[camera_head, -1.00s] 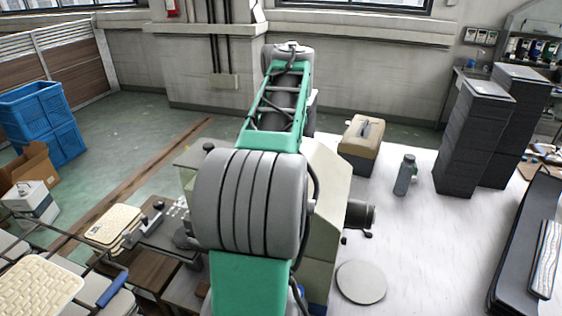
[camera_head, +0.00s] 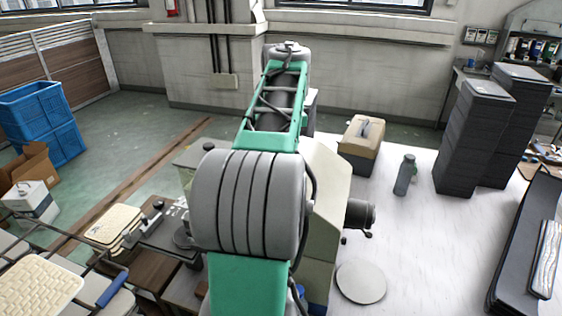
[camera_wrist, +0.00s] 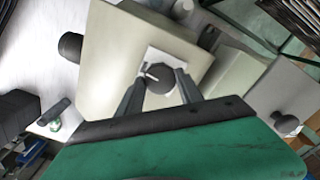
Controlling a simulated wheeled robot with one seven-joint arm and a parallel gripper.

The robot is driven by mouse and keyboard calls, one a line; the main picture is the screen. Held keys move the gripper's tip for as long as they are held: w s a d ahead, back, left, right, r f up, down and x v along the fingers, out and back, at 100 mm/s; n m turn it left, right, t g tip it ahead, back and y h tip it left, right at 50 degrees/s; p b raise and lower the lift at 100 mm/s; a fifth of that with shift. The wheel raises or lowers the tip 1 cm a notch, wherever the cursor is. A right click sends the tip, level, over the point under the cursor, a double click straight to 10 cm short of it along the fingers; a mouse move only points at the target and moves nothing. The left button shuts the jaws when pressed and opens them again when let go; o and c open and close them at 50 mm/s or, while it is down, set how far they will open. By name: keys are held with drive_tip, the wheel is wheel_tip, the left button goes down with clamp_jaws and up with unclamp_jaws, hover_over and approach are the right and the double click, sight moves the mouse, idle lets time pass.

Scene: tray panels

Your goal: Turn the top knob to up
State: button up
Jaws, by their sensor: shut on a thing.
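In the wrist view a dark round knob (camera_wrist: 157,80) with a light pointer mark sits on a white square plate (camera_wrist: 178,56) on a cream panel box (camera_wrist: 108,65). My gripper (camera_wrist: 160,84) has one finger on each side of this knob and is shut on it. The pointer mark lies toward the knob's left in this tilted view. In the head view my arm hides the knob and my gripper; part of the cream box shows behind the arm (camera_head: 332,165).
Another dark knob (camera_wrist: 287,124) is on a grey face at the right of the wrist view. A dark cylinder (camera_head: 360,213) sticks out from the box's right side. A grey-green bottle (camera_head: 404,177), a tan toolbox (camera_head: 361,137) and black stacks (camera_head: 472,137) stand farther right.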

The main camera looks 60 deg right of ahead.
drive_tip(key=m, duration=0.8)
drive_tip(key=shift+m, duration=0.4)
drive_tip(key=m, duration=0.4)
drive_tip(key=shift+m, duration=0.3)
drive_tip(key=m, duration=1.2)
drive_tip(key=shift+m, duration=0.3)
drive_tip(key=m, duration=0.4)
drive_tip(key=shift+m, duration=2.2)
